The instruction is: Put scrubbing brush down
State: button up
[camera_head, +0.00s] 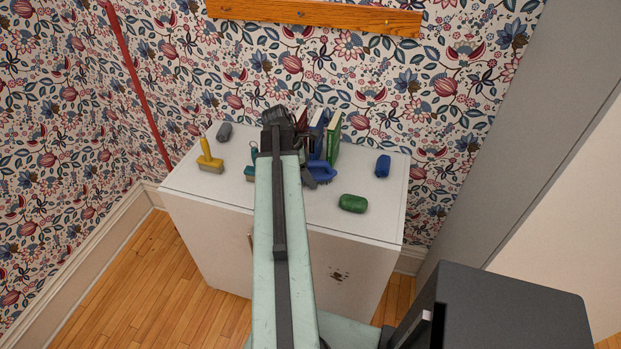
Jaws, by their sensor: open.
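A blue brush (321,171), which looks like the scrubbing brush, rests on the white cabinet top (300,215), just right of my arm and in front of the books. A grey part shows at its left side; I cannot tell whether it belongs to the brush. My gripper (277,118) is the dark end of my arm, over the back middle of the cabinet. It is open, with no brush seen in it. My arm hides the fingertips and part of the cabinet top. A yellow-handled brush (209,158) and a partly hidden teal brush (250,172) are to the left.
Several upright books (332,137) stand at the back. A green roll (352,203) and a blue roll (382,166) lie at the right, a grey roll (224,131) at the back left. Wallpapered walls close off the back and left. The front left of the top is clear.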

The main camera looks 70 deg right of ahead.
jog(key=shift+r, duration=0.1)
jog(key=c, duration=1.3)
jog(key=shift+c, duration=0.2)
jog(key=shift+r, duration=0.1)
notch_tip(320, 180, up, 28)
jog(key=p, duration=2.8)
